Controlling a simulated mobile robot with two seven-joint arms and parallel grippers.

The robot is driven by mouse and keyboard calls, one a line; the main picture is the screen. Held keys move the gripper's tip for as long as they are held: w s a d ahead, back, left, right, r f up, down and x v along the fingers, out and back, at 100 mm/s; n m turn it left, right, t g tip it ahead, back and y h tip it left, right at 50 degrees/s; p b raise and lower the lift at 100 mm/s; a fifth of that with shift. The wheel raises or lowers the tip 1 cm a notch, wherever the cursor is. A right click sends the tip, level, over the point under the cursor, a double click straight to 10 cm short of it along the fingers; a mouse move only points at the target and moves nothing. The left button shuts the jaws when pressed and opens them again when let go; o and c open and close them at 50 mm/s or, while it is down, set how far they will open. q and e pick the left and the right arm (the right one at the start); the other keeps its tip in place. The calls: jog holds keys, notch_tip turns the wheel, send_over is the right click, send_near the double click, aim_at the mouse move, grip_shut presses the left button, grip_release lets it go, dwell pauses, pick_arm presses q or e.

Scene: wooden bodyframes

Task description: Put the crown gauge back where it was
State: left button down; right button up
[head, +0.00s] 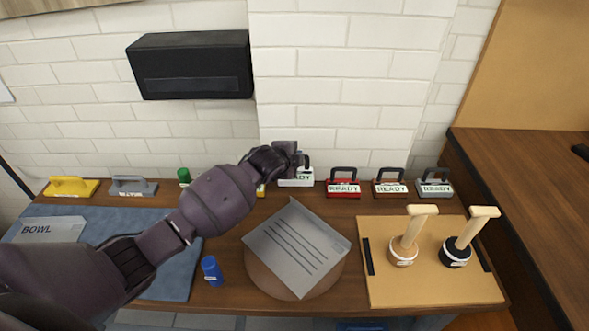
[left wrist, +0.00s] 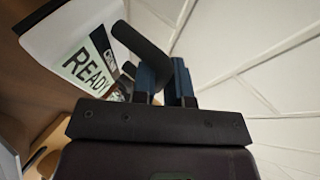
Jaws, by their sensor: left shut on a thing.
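My left gripper (head: 291,158) is at the back of the bench, in front of the wall, reaching in from the left. It is shut on the dark handle of a white gauge with a READY label (head: 296,178). In the left wrist view the blue fingers (left wrist: 166,80) close on the dark handle beside the white body (left wrist: 62,35). A smaller word on its dark band is too blurred to read for sure. My forearm hides some of the row, and whether the gauge touches the bench is unclear. My right gripper is not in view.
Red (head: 343,188), brown (head: 389,188) and grey-blue (head: 434,188) READY gauges stand right of the white one. A grey lined sheet (head: 296,245) lies over a round brown form in front. A tan board (head: 430,290) holds two wooden-handled tools. A blue bottle (head: 212,271) stands left.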

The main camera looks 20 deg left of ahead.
pick_arm(q)
notch_tip(320, 180, down, 4)
jog(key=shift+r+b, duration=0.1)
jog(key=shift+b, duration=0.2)
jog(key=shift+f, duration=0.25)
jog(key=shift+f, duration=0.1)
jog(key=c, duration=1.2)
grip_release()
jog(key=shift+c, duration=0.2)
jog(key=shift+o, duration=0.6)
